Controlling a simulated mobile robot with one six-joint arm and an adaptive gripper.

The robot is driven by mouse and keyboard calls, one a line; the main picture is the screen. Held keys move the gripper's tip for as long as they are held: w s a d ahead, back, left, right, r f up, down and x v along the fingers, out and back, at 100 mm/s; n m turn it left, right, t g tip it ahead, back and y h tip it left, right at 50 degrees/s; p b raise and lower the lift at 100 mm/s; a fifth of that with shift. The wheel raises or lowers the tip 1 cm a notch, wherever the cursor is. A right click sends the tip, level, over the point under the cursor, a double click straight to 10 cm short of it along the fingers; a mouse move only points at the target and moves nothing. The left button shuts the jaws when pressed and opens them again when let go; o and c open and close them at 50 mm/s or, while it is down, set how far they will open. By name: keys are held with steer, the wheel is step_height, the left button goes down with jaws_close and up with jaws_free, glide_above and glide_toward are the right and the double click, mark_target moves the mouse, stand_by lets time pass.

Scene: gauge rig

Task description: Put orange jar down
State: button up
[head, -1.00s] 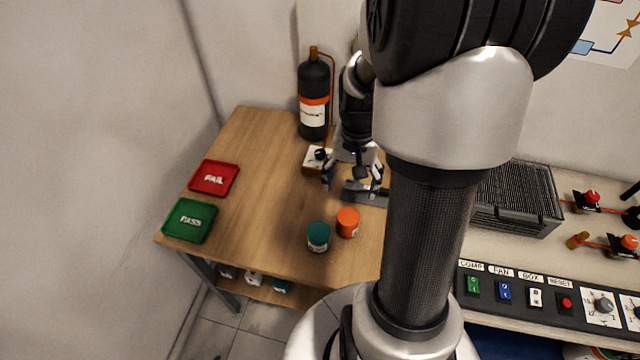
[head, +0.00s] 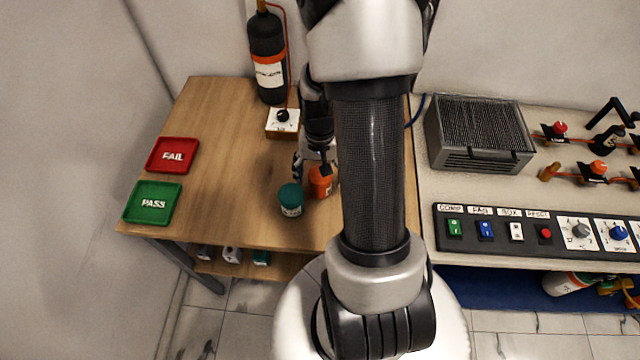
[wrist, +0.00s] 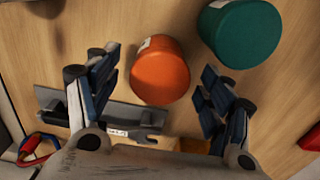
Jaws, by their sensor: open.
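The orange jar (head: 320,182) stands on the wooden table, next to the teal jar (head: 290,199). In the wrist view the orange jar (wrist: 160,70) sits between the spread fingers of my gripper (wrist: 160,78), with a visible gap on each side. The teal jar (wrist: 240,32) is just beyond the right finger there. In the head view my gripper (head: 317,164) is low over the table at the orange jar, partly hidden by my arm. It is open and holds nothing.
A red FAIL tray (head: 173,155) and a green PASS tray (head: 153,203) lie at the table's left. A black bottle (head: 267,60) and a white box with a knob (head: 282,121) stand at the back. A dark grey bracket (wrist: 60,105) lies near the left finger. The table's left middle is clear.

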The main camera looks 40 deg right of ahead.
step_height(320, 180, down, 2)
steer(key=shift+f+b, duration=0.25)
steer(key=shift+b, duration=0.05)
steer(key=shift+r, duration=0.1)
steer(key=shift+c, duration=0.4)
steer(key=c, duration=1.4)
steer(key=shift+o, duration=0.2)
steer(key=shift+r, duration=0.1)
step_height(320, 180, up, 20)
steer(key=p, duration=0.6)
steer(key=shift+p, duration=0.35)
steer(key=w+a+f+n, duration=0.2)
steer(key=w+a+n, duration=0.1)
steer(key=a, duration=0.3)
steer(key=w+a+f+n+b, duration=0.1)
steer(key=w+a+f+n, duration=0.2)
steer(key=a, duration=0.4)
steer(key=w+a+f+n, duration=0.2)
steer(key=w+a+n, duration=0.2)
steer(key=a, duration=0.3)
steer(key=shift+w+a+f, duration=0.15)
steer(key=shift+f, duration=0.25)
